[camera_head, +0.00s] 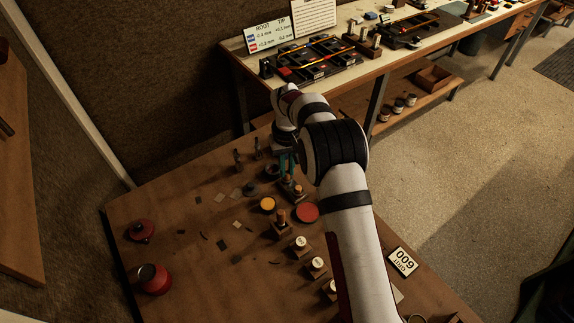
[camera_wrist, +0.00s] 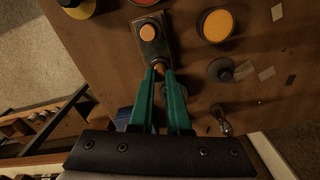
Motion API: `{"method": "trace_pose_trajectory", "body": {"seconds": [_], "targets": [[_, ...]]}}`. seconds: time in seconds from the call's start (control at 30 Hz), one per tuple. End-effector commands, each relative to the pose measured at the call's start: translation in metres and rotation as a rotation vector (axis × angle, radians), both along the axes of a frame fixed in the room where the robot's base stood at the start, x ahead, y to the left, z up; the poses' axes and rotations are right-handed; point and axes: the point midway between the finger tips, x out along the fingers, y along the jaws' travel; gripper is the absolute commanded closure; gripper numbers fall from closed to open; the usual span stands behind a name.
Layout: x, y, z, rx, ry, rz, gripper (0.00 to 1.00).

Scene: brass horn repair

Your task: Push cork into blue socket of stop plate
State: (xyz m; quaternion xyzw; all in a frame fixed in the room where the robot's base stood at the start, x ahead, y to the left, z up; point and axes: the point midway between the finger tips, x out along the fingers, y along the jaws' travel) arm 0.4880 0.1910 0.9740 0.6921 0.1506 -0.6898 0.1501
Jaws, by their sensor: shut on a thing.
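My gripper (camera_wrist: 160,72) has green fingers closed on a small cork-coloured piece (camera_wrist: 160,69), seen just at the fingertips in the wrist view. A dark rectangular plate (camera_wrist: 154,48) lies right beyond the tips, with a round cork-coloured top (camera_wrist: 148,31) standing at its far end. The piece overlaps the plate's near end; I cannot tell whether it touches or sits in a socket. In the head view my gripper (camera_head: 286,172) points down at the plate (camera_head: 292,190), small and partly hidden by the fingers. No blue socket can be made out.
A yellow disc (camera_head: 267,204) and a red disc (camera_head: 307,211) lie near the plate. A wooden block with a peg (camera_head: 282,226) and white-topped blocks (camera_head: 301,243) stand in front. Upright tools (camera_head: 258,149) stand behind left. A red pot (camera_head: 154,279) stands at front left.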

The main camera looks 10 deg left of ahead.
Motion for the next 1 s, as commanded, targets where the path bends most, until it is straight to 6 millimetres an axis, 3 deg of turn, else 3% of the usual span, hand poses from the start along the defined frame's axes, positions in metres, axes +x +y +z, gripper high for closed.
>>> {"method": "trace_pose_trajectory", "body": {"seconds": [0.47, 0.5, 0.67, 0.87, 1.0], "targets": [[0.0, 0.0, -0.012, 0.0, 0.001, 0.0, 1.0], [0.0, 0.0, -0.012, 0.0, 0.0, 0.0, 0.78], [0.0, 0.0, -0.012, 0.0, 0.0, 0.0, 0.5], [0.0, 0.0, -0.011, 0.0, 0.0, 0.0, 0.5], [0.0, 0.0, -0.011, 0.0, 0.0, 0.0, 0.3]]}}
